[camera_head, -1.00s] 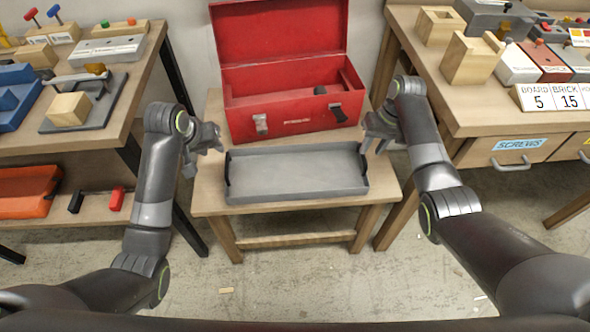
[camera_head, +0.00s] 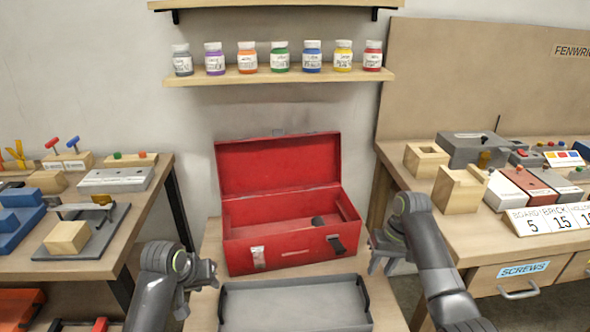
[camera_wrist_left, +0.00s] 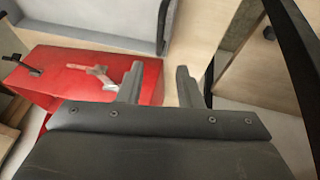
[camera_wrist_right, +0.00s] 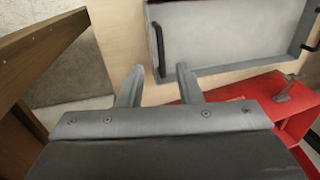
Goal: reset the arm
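My left gripper (camera_head: 205,277) is at the left of the grey tray in the head view. In the left wrist view its fingers (camera_wrist_left: 158,82) are apart with nothing between them. My right gripper (camera_head: 374,258) is right of the red toolbox in the head view. In the right wrist view its fingers (camera_wrist_right: 156,85) are apart and empty. The grey tray (camera_head: 295,306) lies in front of the toolbox, cut off by the bottom edge.
A wall shelf (camera_head: 280,77) holds several paint jars. The left bench (camera_head: 135,212) carries a wooden block (camera_head: 67,238) and blue parts (camera_head: 20,212). The right bench (camera_head: 425,190) carries wooden holders (camera_head: 460,190), number cards (camera_head: 545,220) and a drawer labelled SCREWS (camera_head: 520,278).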

